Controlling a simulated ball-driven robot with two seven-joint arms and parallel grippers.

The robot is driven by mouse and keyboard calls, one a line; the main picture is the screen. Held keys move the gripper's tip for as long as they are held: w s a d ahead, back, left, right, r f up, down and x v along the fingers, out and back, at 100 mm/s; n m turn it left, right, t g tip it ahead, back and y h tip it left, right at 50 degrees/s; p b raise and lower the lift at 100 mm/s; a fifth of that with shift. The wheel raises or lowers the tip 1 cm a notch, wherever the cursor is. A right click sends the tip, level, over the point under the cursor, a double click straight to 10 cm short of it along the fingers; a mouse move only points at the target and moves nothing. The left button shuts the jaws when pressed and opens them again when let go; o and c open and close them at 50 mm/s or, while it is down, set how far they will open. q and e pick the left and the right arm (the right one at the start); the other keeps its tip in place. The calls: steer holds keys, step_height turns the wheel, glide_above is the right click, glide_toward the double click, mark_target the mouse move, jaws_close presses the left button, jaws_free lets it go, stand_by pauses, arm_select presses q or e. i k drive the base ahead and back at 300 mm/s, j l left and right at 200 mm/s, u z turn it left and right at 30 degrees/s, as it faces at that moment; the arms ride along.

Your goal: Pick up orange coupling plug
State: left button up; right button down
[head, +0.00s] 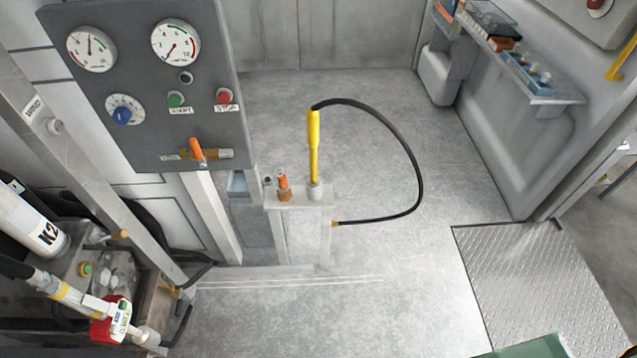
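A small orange plug (284,187) stands upright on the top of a pale pedestal (308,235), near its left side. It looks like the orange coupling plug, with a paler tip on top and a brownish base. A yellow wand (314,150) stands upright to its right on the same pedestal. A small dark fitting (268,182) sits just left of the plug. Neither of my grippers is in view.
A black hose (421,180) loops right from the wand to the pedestal's side. A gauge panel (135,75) with an orange-handled valve (196,150) stands at left. Piping (75,300) crowds the lower left. A shelf (505,55) hangs at upper right. Floor right of the pedestal is open.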

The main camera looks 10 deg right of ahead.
mark_target(284, 187)
steer(key=u, duration=0.3)
steer(key=i+l+u, duration=0.15)
steer(key=l+u, duration=0.2)
steer(key=i+l+u, duration=0.15)
steer(key=l+u, duration=0.2)
steer(key=i+l+u, duration=0.1)
steer(key=l+u, duration=0.25)
steer(key=i+l+u, duration=0.1)
steer(key=l, duration=1)
steer(key=i+l+u, duration=0.1)
steer(key=l, duration=1)
